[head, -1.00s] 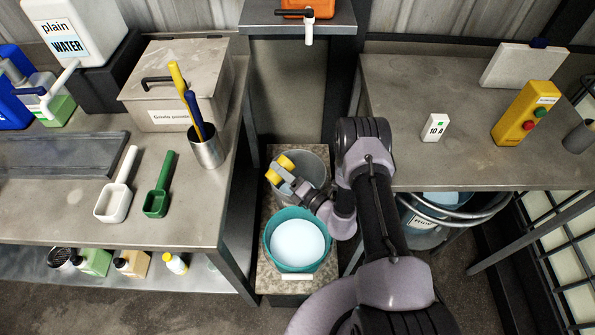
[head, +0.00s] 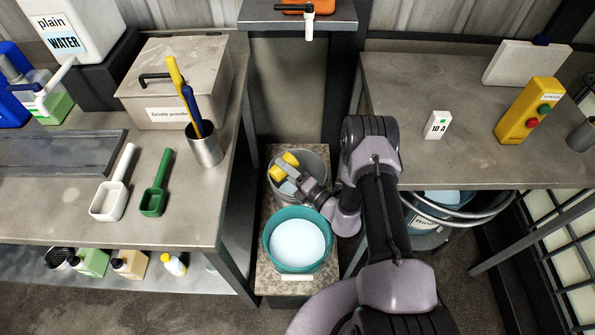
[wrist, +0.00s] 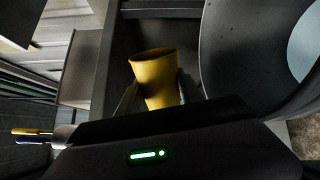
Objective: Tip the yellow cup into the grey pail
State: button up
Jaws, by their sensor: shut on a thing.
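The yellow cup (head: 284,165) is in my gripper (head: 288,176), over the grey pail (head: 322,160) behind the teal pail. It also shows in the wrist view (wrist: 157,80), between the two fingers (wrist: 155,95), which are shut on it. Against the bench and the upright tools, the cup looks tilted far over, roughly on its side. Its inside and any contents cannot be made out. The grey pail's wall fills the right of the wrist view (wrist: 245,50). A pale surface shows low inside the pail, partly hidden by my gripper.
The teal pail (head: 298,263), with pale liquid, stands close in front of the grey pail. The left bench (head: 90,215) carries scoops and a metal tool holder (head: 205,151). The right bench (head: 440,75) has a yellow control box (head: 530,110). A shelf (head: 300,22) overhangs behind.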

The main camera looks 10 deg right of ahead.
jog(key=shift+w+d+r+m, duration=0.15)
jog(key=shift+d+r+m, duration=0.15)
jog(key=shift+m, duration=0.6)
jog(key=shift+w+d+f+m+b, duration=0.15)
jog(key=shift+f+m+b, duration=0.3)
jog(key=shift+m+b, duration=0.35)
dwell(0.6)
jog(key=shift+w+d+r+m, duration=0.15)
jog(key=shift+d+r+m, duration=0.1)
jog(key=shift+m, duration=0.55)
jog(key=shift+w+d+r+m, duration=0.15)
jog(key=shift+d+m, duration=0.05)
jog(key=shift+m, duration=0.6)
jog(key=shift+w+d+r+m, duration=0.15)
jog(key=shift+d+r+m, duration=0.1)
jog(key=shift+m, duration=0.55)
dwell(0.6)
dwell(0.8)
